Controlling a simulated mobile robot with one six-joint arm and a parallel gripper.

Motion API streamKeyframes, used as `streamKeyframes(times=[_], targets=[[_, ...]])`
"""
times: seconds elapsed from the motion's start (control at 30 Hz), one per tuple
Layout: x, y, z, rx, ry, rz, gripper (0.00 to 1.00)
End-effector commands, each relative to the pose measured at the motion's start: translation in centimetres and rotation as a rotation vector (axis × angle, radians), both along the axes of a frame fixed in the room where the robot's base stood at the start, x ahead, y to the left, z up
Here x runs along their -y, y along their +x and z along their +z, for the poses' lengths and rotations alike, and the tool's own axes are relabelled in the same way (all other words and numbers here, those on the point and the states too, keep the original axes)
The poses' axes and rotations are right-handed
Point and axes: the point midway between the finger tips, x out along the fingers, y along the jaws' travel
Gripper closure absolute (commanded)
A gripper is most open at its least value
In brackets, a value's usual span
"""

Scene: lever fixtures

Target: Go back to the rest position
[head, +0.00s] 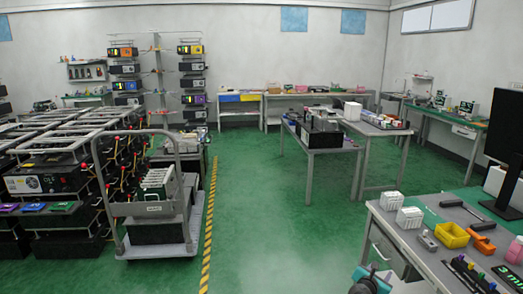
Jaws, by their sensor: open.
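No part that I can clearly make out as my gripper shows in the head view. A small dark and teal shape (370,281) is cut off by the bottom edge, beside the near workbench. I cannot tell what it is, and no fingertips show there. I see no lever fixture that I can make out.
The near workbench (408,238) at the lower right holds white racks, a yellow bin (451,235), an orange bin (482,243) and a dark monitor. A cart (160,240) and equipment racks stand left. A yellow-black floor stripe (209,220) borders clear green floor (270,225).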

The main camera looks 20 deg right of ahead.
Motion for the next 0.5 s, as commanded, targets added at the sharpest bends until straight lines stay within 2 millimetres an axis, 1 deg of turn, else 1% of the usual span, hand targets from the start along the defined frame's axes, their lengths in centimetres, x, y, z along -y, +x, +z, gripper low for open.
streamKeyframes(times=[0.03,0.17,0.2,0.37,0.5], targets=[[-1.8,1.3,-1.6,0.008,0.024,0.014,0.59],[-5.5,3.6,-4.6,0.036,0.087,0.028,0.59],[-6.7,4.3,-5.6,0.045,0.108,0.030,0.59],[-11.6,6.3,-9.5,0.076,0.194,0.029,0.59],[-16.0,7.5,-13.0,0.101,0.276,0.018,0.59]])
